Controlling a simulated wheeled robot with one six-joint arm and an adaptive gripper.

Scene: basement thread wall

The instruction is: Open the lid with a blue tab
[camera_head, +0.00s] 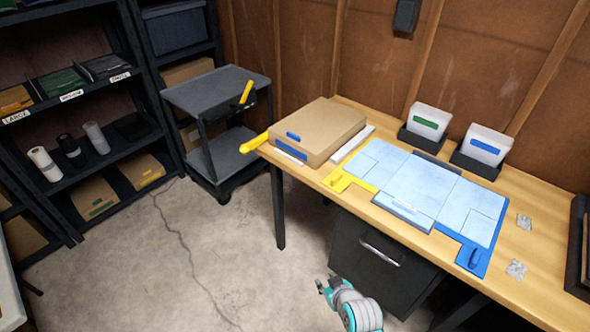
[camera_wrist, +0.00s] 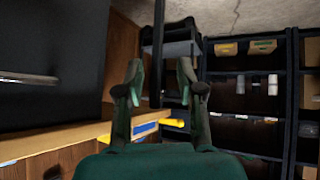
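A flat pale-blue covered case lies on the wooden desk in the head view. Its right-hand lid (camera_head: 470,208) has a blue tab (camera_head: 473,255) at the desk's front edge and lies flat. Its left-hand lid (camera_head: 371,160) has a yellow tab (camera_head: 340,180). A grey handle piece (camera_head: 404,206) sits at the front of the middle panel. My gripper (camera_wrist: 161,75) is open and empty in the wrist view, fingers apart. In the head view my arm is low in front of the desk, away from the lids; its fingers are hard to make out there. The wrist view does not clearly show the case.
A cardboard box (camera_head: 318,127) with blue labels stands on the desk's left. A dark drawer cabinet (camera_head: 375,262) is under the desk. A grey cart (camera_head: 215,92) and shelves stand left; floor between is clear.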

